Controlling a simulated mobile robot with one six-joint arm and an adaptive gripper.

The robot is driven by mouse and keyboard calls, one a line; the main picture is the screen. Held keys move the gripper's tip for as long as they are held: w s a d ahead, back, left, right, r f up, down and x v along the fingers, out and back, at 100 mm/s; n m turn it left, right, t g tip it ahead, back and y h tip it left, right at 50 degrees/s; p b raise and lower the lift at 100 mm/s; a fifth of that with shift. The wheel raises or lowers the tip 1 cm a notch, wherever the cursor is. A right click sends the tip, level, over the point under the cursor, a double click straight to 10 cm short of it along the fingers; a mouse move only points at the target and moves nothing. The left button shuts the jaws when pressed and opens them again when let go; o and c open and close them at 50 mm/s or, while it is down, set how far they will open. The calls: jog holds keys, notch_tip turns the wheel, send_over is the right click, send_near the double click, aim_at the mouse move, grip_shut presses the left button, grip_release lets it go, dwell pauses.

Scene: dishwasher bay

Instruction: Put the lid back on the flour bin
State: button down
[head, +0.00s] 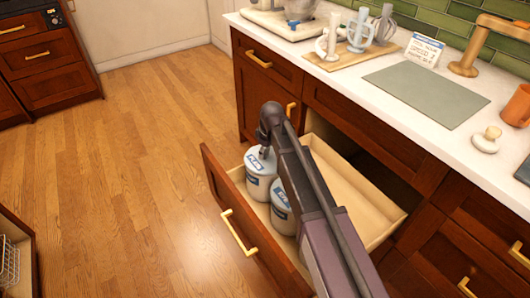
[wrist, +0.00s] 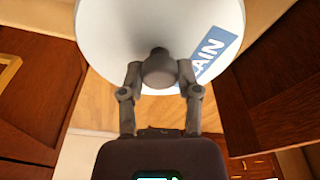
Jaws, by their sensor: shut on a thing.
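One bin (head: 255,187) is at the back left, and the other bin (head: 283,222) is nearer, partly hidden by my arm. My gripper (wrist: 159,75) is over the back left bin and shut on the grey knob of a round white lid (wrist: 118,45). The lid carries a blue label reading "AIN", its start hidden. In the head view the fingertips are small and the lid's seating on the bin cannot be told.
The right part of the drawer is empty pale wood (head: 350,190). The wooden floor (head: 150,150) at the left is clear.

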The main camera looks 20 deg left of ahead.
jog(key=shift+c, duration=1.2)
grip_release()
jog(key=shift+o, duration=1.2)
jog(key=shift+r+p, duration=3.5)
jog(key=shift+p, duration=0.05)
